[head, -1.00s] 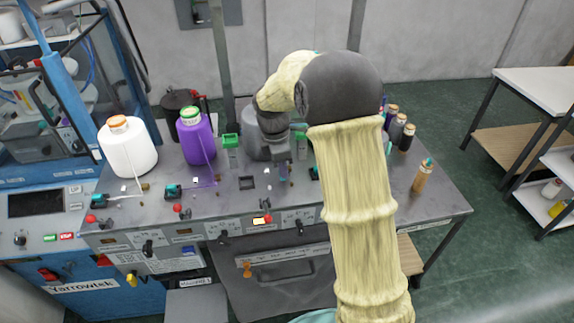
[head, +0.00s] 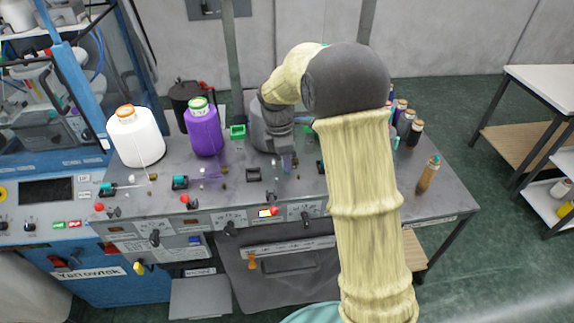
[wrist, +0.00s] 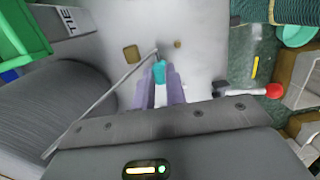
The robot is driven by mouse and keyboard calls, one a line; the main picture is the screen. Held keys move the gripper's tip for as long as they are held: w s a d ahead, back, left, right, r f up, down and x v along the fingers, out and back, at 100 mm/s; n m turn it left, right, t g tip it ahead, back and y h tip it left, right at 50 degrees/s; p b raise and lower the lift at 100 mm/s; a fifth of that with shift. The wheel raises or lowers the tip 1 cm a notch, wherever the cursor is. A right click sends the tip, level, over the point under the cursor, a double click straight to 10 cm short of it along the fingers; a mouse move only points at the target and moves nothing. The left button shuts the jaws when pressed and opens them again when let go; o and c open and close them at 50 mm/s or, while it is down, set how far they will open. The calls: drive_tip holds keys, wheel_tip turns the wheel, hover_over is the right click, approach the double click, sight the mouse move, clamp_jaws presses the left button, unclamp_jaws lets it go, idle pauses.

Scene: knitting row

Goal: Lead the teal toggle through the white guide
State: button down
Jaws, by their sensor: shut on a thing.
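In the wrist view, my gripper (wrist: 160,88) is shut on the teal toggle (wrist: 159,72), whose end shows between the fingertips. A thin grey-white cord (wrist: 105,103) runs from near the toggle down to the left. In the head view, my gripper (head: 286,163) is low over the right-middle of the grey table, and the held toggle is too small to make out. I cannot pick out the white guide with certainty in either view.
A white bottle-shaped cone (head: 137,140) and a purple cone (head: 204,134) stand at the left of the table (head: 395,188). A grey cone (wrist: 55,110) is close on the left in the wrist view. A red-knobbed lever (wrist: 272,90) is at the right. Dark spools (head: 405,122) stand farther right.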

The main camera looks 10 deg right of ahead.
drive_tip(key=shift+a, duration=0.15)
drive_tip(key=shift+a+p, duration=0.9)
drive_tip(key=shift+a, duration=1.95)
